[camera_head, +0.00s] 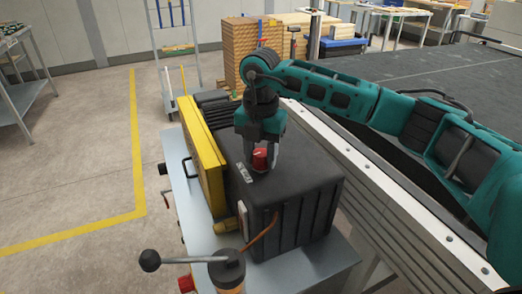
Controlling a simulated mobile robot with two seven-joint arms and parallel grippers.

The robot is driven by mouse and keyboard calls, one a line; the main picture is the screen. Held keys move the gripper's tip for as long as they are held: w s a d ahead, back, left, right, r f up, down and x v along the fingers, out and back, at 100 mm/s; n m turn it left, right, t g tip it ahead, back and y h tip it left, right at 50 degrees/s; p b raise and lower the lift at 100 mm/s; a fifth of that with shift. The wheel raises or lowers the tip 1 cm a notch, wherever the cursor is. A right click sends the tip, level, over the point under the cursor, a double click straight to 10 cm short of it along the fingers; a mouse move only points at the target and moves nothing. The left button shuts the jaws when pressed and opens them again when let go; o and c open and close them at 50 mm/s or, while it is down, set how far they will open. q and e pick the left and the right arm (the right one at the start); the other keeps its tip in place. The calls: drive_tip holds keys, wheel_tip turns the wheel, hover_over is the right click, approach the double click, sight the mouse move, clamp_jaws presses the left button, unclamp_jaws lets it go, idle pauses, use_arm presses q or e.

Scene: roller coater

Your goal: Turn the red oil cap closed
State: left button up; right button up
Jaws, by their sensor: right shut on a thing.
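The red oil cap (260,159) sits on top of the dark motor-like housing (310,178). My right gripper (261,160) points down from above and is shut on the cap, with a finger on each side of it. The cap's lower edge is close to the housing top; how far it is turned cannot be told. A small white label (244,174) lies on the housing just left of the cap. My left gripper is not in view.
A yellow guard (203,155) stands left of the housing. A lever with a dark knob (150,260) rises at the front. A large dark bed with a pale side rail (400,220) lies right. Open floor with yellow lines (137,150) is left.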

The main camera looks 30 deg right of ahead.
sight(261, 153)
drive_tip(key=shift+m, duration=0.5)
drive_tip(key=o, duration=1)
drive_tip(key=shift+r, duration=0.15)
wheel_tip(261, 153, up, 13)
drive_tip(key=shift+f, duration=0.2)
idle(0.3)
